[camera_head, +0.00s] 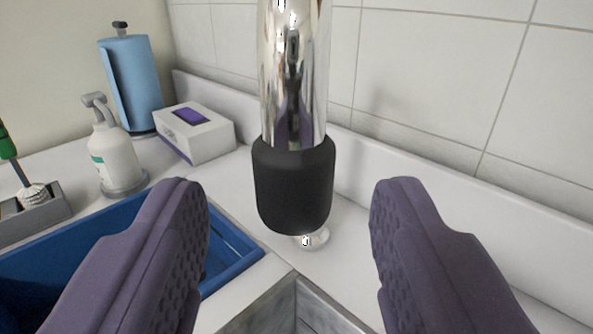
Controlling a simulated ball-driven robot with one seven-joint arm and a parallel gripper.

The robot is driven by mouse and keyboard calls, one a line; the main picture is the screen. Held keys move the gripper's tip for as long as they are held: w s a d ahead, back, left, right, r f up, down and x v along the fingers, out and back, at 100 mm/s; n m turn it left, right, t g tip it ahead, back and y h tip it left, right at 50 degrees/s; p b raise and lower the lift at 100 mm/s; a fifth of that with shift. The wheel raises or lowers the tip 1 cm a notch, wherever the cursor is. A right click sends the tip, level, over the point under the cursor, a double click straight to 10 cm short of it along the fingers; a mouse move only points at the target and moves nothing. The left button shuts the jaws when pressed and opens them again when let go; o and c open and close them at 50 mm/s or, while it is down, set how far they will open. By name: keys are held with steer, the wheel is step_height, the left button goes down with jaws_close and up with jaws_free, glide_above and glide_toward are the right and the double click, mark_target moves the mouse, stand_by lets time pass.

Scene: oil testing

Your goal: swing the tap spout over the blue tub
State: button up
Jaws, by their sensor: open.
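The tap spout (294,75) is a shiny chrome tube coming down from the top of the picture, with a black end piece (293,185). It hangs in the middle, between the fingers of my gripper (290,215). The gripper has two purple textured fingers and is open, one finger on each side of the black end, with visible gaps in the picture. The blue tub (235,251) is at the lower left, partly hidden behind the left finger. The spout end appears right of the tub, near the corner of a grey basin.
A grey sink basin (285,305) lies at bottom centre. A white soap bottle (115,155), a tissue box (195,135), a blue paper roll (132,80) and a grey holder with a brush (35,210) stand at left. A white tiled wall (440,70) rises behind.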

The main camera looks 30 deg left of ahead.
mark_target(293, 197)
steer(key=x, duration=0.4)
steer(key=shift+w+a+b, duration=0.1)
steer(key=shift+w+b, duration=0.3)
jaws_close()
